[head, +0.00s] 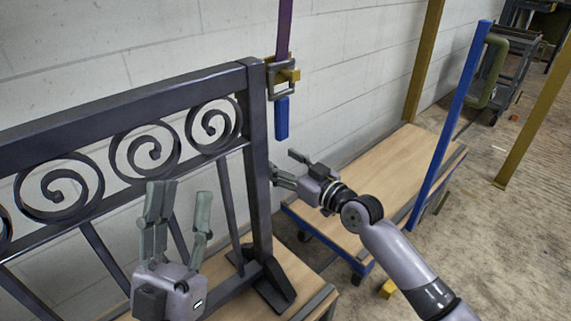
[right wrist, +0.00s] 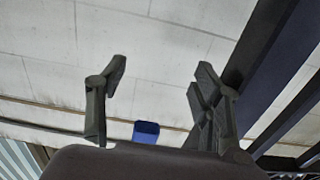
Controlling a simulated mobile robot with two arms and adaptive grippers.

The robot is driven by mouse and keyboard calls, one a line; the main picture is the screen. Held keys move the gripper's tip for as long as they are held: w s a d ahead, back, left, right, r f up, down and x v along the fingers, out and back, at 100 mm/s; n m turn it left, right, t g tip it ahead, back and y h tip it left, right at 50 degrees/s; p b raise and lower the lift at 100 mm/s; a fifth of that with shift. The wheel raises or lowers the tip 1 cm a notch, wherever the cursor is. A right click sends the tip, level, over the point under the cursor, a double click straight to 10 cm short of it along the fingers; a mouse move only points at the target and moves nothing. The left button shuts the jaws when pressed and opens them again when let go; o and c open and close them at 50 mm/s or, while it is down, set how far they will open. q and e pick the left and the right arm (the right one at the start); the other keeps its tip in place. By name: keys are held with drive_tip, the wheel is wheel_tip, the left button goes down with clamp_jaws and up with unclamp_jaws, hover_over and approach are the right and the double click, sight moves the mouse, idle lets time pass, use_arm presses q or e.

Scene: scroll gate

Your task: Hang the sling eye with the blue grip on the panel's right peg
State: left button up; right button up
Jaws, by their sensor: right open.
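The dark scrollwork panel (head: 257,150) stands at the left in the head view. At its right post, the square grey sling eye (head: 271,82) appears to be around the yellow right peg (head: 288,76). A purple strap (head: 284,30) rises from the eye out of view, and the blue grip (head: 281,118) hangs below it. My right gripper (head: 283,165) is open and empty below the grip, apart from it. In the right wrist view, a blue piece, apparently the grip (right wrist: 146,131), shows between the open fingers. My left gripper (head: 181,200) is open and empty in front of the panel.
A wooden-topped cart (head: 385,165) with a blue post (head: 452,120) stands to the right. Yellow posts (head: 424,60) stand behind. A pale block wall (head: 160,50) is close behind the panel. Concrete floor at right is mostly clear.

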use_arm(q)
drive_tip(key=w+f+g+y+p, duration=0.1)
drive_tip(key=w+f+g, duration=0.3)
drive_tip(key=w, duration=0.1)
drive_tip(key=shift+d+f+y+p, duration=0.3)
drive_tip(key=shift+d+f, duration=0.05)
drive_tip(key=shift+f, duration=0.05)
use_arm(e)
drive_tip(key=v, duration=1.1)
idle(0.8)
